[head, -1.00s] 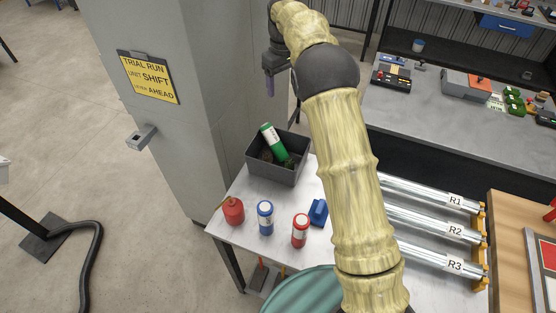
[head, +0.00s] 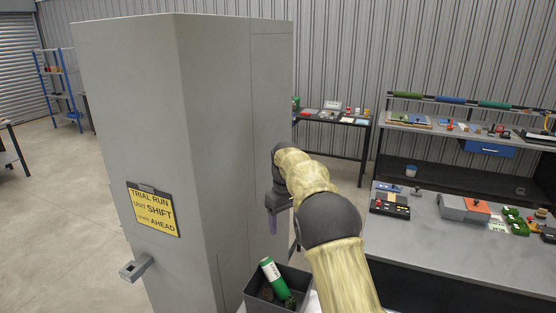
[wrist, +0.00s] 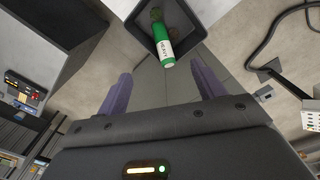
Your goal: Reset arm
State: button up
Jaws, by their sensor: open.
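My gripper (head: 272,222) hangs from the bent arm, in front of the grey cabinet's right side and above the grey bin. In the wrist view my gripper (wrist: 163,92) shows two purple fingers set wide apart with nothing between them. A green roll (head: 272,276) with a white label stands tilted in the dark grey bin (head: 252,300). The wrist view shows the green roll (wrist: 161,40) beyond the fingertips, its label reading "HEAVY", inside the bin (wrist: 190,22). The roll is apart from the fingers.
A tall grey cabinet (head: 220,130) with a yellow sign (head: 153,212) and a jutting bracket (head: 138,268) stands left of my arm. A grey workbench (head: 450,240) with several items is at the right. Shelving (head: 470,122) stands behind it.

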jog(key=s+d+f+m+t, duration=0.1)
jog(key=s+d, duration=0.3)
jog(key=s, duration=0.6)
jog(key=s+d+f+m+b, duration=0.1)
jog(key=s+d+f+m, duration=0.3)
jog(key=s, duration=0.7)
jog(key=s+d+f+m+t+b, duration=0.1)
jog(key=s+d, duration=0.4)
jog(key=s, duration=0.6)
jog(key=shift+s+d+f+m+t, duration=0.2)
jog(key=shift+f+m+t, duration=0.1)
jog(key=shift+f+m, duration=0.45)
